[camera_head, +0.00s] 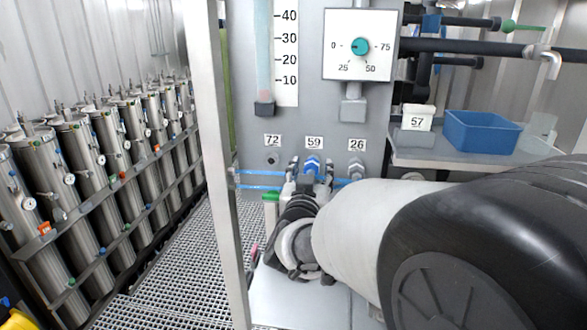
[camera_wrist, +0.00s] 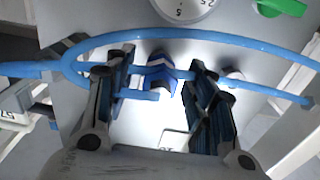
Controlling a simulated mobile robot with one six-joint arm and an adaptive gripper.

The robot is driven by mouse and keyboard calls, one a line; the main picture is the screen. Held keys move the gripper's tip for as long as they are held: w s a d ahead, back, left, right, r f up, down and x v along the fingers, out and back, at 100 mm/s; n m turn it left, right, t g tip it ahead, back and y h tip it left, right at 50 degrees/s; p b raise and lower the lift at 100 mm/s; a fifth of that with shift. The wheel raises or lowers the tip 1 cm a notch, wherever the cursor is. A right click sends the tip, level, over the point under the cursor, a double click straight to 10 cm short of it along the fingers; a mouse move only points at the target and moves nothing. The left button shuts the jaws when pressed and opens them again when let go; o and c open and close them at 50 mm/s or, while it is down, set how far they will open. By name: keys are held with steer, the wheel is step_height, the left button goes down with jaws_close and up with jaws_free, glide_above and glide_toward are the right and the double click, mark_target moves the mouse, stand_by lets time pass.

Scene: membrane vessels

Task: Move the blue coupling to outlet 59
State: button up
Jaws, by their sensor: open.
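The blue coupling (camera_head: 312,164) is directly below the label 59 (camera_head: 314,143) on the grey panel, in line with outlet 59. Whether it is fully seated cannot be told. In the wrist view the coupling (camera_wrist: 160,76) shows between the two fingers. My gripper (camera_head: 310,178) is open, with one finger on each side of the coupling; the open fingers also show in the wrist view (camera_wrist: 163,84). I see gaps between coupling and fingers. A blue hose (camera_wrist: 190,35) loops across the wrist view. My arm hides part of the area below the outlets.
Outlet 72 (camera_head: 272,158) is to the left, and a grey fitting (camera_head: 357,169) is under label 26. A metal post (camera_head: 212,150) stands left of the panel. A blue bin (camera_head: 481,131) sits on the right shelf. Steel cylinders (camera_head: 85,150) line the left wall.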

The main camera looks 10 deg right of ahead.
steer(key=v, duration=1.1)
steer(key=shift+s, duration=0.2)
steer(key=s+a+f+n+g+y+b, duration=0.45)
steer(key=s+f+y+b, duration=0.3)
steer(key=f, duration=0.35)
steer(key=s+d+f+g+b, duration=0.1)
steer(key=s+d+f+g, duration=0.1)
steer(key=s+f, duration=0.2)
steer(key=s+d+f+g+h+b, duration=0.1)
steer(key=s+d+f+g, duration=0.2)
steer(key=s, duration=0.5)
steer(key=s+d+f+g+h+b, duration=0.1)
steer(key=s+d+f+g, duration=0.2)
steer(key=s+f, duration=0.2)
steer(key=shift+s+m+b, duration=0.35)
steer(key=shift+s+m, duration=0.1)
steer(key=shift+s, duration=0.3)
